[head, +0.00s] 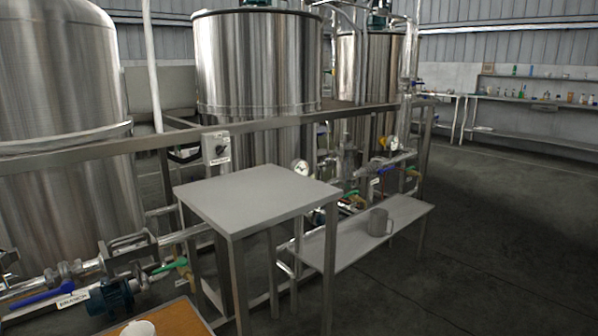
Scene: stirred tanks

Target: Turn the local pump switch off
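A small light-grey switch box (216,148) with a dark rotary knob on its front is fixed to the horizontal metal rail in front of the steel tanks. It sits left of the picture's middle, just above the back left corner of a grey table. A label strip shows beneath the knob, but its text is too small to read. The knob looks tilted, and I cannot tell which setting it points to. A blue-green pump (111,297) sits low at the left among the pipes. Neither of my grippers is in view.
The bare grey table (257,196) stands before the rail. A lower shelf (335,247) to its right holds a grey mug (379,222). Pipes, gauges and coloured valve handles run behind. A brown surface (168,318) with a white object is at bottom left. Open floor lies right.

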